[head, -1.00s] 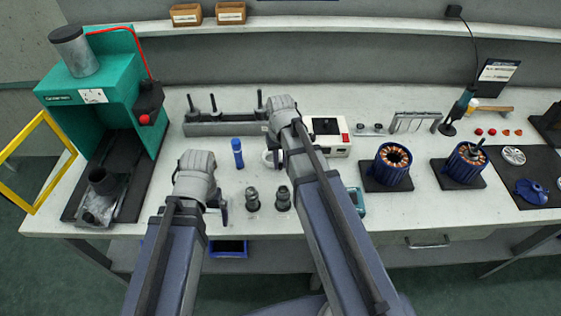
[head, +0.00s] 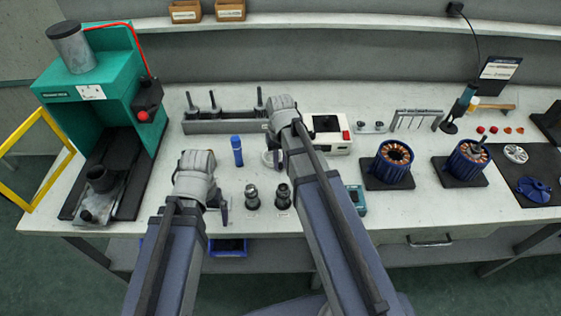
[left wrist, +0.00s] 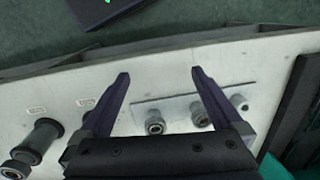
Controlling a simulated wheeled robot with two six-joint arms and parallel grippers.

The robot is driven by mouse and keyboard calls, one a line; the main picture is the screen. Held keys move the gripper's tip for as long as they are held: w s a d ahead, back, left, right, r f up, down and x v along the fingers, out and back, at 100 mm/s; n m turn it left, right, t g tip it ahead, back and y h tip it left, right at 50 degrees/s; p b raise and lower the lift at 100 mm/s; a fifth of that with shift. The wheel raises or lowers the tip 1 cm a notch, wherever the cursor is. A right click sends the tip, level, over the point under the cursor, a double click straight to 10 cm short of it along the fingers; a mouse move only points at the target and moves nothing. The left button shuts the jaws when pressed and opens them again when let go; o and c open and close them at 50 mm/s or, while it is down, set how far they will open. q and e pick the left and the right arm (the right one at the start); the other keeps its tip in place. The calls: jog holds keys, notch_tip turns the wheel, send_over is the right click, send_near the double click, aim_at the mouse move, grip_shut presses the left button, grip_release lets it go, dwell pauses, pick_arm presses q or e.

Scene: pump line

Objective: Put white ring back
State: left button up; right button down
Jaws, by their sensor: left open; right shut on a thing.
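The white ring (head: 267,159) shows in the head view just left of my right arm, at the tip of my right gripper (head: 270,139). The arm covers part of it. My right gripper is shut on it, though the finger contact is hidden. A grey rack (head: 225,127) with three upright dark pegs stands behind and to the left of the ring. My left gripper (head: 222,207) is open and empty over the front of the bench. In the left wrist view my left gripper's (left wrist: 158,75) fingers are spread apart above the bench top.
A blue bottle (head: 237,151) stands between my arms. Two dark fittings (head: 252,197) (head: 282,196) stand near the front edge. A green press (head: 95,85) is at left. A white box (head: 330,134) and blue motor stators (head: 393,160) are at right.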

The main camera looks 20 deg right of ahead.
jog(key=shift+c, duration=2.4)
grip_release()
notch_tip(320, 180, up, 6)
jog(key=p, duration=0.6)
jog(key=shift+r, duration=0.1)
pick_arm(q)
notch_tip(320, 180, up, 6)
jog(key=shift+f, duration=0.1)
pick_arm(e)
jog(key=shift+f, duration=0.2)
pick_arm(q)
notch_tip(320, 180, down, 6)
jog(key=b, duration=0.6)
pick_arm(e)
notch_tip(320, 180, down, 6)
pick_arm(q)
jog(key=shift+r, duration=0.35)
pick_arm(e)
jog(key=shift+r, duration=0.3)
pick_arm(q)
jog(key=shift+f, duration=0.2)
pick_arm(e)
jog(key=shift+f, duration=0.15)
